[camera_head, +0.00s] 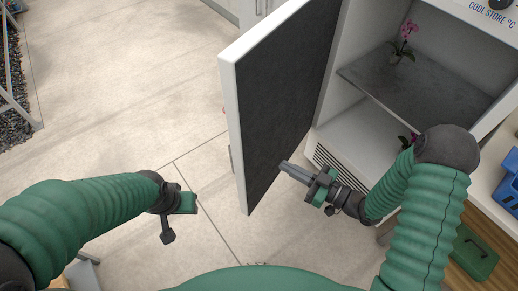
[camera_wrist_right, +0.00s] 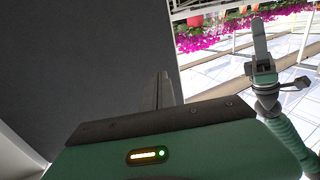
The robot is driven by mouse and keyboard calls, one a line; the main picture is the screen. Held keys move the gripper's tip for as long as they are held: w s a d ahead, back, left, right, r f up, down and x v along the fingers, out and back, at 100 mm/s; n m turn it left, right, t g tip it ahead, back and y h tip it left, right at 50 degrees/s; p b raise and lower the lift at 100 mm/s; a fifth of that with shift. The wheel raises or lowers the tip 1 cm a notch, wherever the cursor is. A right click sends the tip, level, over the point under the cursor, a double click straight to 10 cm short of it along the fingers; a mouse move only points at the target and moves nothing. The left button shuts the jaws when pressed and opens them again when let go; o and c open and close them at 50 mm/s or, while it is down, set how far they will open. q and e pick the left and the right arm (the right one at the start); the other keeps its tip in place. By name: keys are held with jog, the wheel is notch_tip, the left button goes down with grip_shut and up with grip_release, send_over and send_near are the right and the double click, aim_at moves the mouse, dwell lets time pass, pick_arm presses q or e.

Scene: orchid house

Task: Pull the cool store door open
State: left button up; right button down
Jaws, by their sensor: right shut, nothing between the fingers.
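The cool store door (camera_head: 282,92) stands wide open, its dark inner panel facing the cabinet and my right arm. The cool store (camera_head: 400,72) is open at the upper right, with a grey shelf and pink orchids inside. My right gripper (camera_head: 283,167) is shut and empty, on the inner side of the door close to its lower part; I cannot tell whether it touches. In the right wrist view the dark door panel (camera_wrist_right: 75,65) fills the left, beside the shut fingers (camera_wrist_right: 162,90). My left gripper (camera_head: 182,205) is left of the door, above the floor; its fingers are not clear.
Pale tiled floor (camera_head: 130,110) is clear to the left of the door. A blue crate (camera_head: 508,185) and a green box (camera_head: 472,252) are at the right edge. A gravel bed (camera_head: 12,85) lies at far left. The right wrist view shows pink flowers (camera_wrist_right: 215,38) on benches.

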aim_at(251, 147)
jog(key=x, duration=0.9)
jog(key=shift+w, duration=0.3)
jog(key=shift+w+a, duration=0.25)
jog(key=shift+a, duration=0.3)
pick_arm(q)
jog(key=shift+d, duration=0.1)
